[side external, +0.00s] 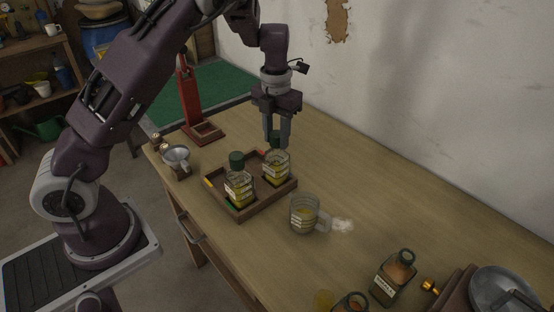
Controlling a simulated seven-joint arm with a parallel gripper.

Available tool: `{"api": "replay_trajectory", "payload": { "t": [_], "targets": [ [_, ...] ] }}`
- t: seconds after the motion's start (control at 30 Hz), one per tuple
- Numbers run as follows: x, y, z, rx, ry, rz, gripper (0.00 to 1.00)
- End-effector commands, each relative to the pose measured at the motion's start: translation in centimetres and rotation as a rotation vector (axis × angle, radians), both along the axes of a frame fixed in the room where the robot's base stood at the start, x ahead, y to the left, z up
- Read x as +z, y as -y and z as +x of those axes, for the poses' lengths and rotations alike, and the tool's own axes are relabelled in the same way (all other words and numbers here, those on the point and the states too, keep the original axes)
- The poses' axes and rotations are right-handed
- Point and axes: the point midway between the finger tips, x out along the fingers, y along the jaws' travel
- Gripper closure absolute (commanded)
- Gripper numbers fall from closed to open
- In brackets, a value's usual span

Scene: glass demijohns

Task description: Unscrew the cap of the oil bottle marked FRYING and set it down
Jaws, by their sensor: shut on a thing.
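Two square glass oil bottles with yellow oil and pale labels stand in a wooden tray (242,213). The left bottle (239,189) has a dark green cap (237,158) on top. The right bottle (276,168) stands directly under my gripper (277,140). My gripper points down and is shut on a dark green cap (274,138) at the top of the right bottle. The fingers partly hide this cap, and I cannot tell whether it is still seated on the neck. The label writing is too small to read, so I cannot tell which bottle is marked FRYING.
A glass mug (304,214) stands right of the tray, with a whitish patch (343,225) beside it. A red stand (192,103) and a metal funnel-like vessel (176,157) are at the left. A labelled brown bottle (394,279) stands front right. The table's back right is clear.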

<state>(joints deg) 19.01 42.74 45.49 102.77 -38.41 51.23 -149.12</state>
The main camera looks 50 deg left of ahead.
Motion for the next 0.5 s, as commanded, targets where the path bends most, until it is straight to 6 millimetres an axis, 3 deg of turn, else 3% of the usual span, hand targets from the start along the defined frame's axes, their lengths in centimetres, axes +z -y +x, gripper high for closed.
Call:
{"api": "replay_trajectory", "payload": {
  "t": [0.5],
  "targets": [
    [1.03, 0.02, 0.01, -0.002, 0.0, 0.0, 1.0]
  ]
}}
